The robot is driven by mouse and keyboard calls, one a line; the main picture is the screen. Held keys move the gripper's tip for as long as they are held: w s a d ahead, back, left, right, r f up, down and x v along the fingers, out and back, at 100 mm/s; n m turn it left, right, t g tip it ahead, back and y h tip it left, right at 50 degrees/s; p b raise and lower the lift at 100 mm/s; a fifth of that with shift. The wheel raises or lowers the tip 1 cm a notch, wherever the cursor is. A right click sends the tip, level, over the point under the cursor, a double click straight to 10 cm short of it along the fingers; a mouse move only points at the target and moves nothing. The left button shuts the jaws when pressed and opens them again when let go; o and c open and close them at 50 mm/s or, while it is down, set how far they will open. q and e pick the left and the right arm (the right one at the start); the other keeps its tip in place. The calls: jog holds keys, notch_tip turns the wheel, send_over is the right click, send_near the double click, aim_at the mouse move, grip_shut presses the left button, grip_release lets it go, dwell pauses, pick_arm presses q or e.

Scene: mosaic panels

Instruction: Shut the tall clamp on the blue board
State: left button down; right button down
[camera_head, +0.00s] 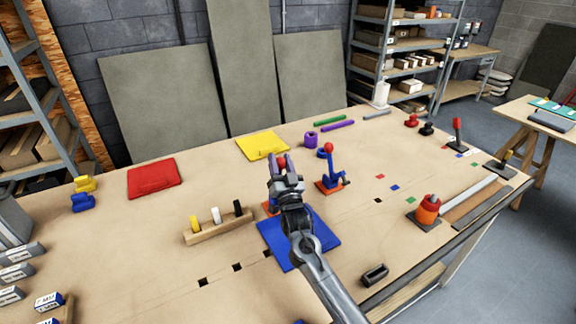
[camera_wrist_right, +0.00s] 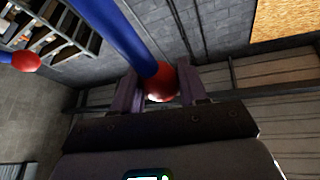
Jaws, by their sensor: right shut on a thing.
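The blue board (camera_head: 320,238) lies on the table, partly hidden by my right arm. My right gripper (camera_head: 281,163) is above its back edge, with its fingers around the red ball knob (camera_wrist_right: 161,83) of a clamp. The blue lever (camera_wrist_right: 122,35) of that clamp runs up to the knob in the wrist view. Its orange base (camera_head: 267,208) is mostly hidden behind my gripper. A second clamp (camera_head: 329,172) with a blue lever, red knob and orange base stands at the board's back right, lever upright. I cannot tell from the head view which clamp is taller. My left gripper is not in view.
A wooden block with pegs (camera_head: 220,228) stands left of the blue board. A red board (camera_head: 153,180) and a yellow board (camera_head: 262,145) lie behind.

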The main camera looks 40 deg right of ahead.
jog(key=shift+s+a+f+t+h+b, duration=0.15)
jog(key=shift+s+t+h+b, duration=0.2)
jog(key=shift+s, duration=0.3)
jog(key=c, duration=0.7)
grip_release()
jog(key=v, duration=1)
jog(key=shift+s+a+f, duration=0.15)
jog(key=shift+s, duration=0.2)
jog(key=shift+c, duration=0.4)
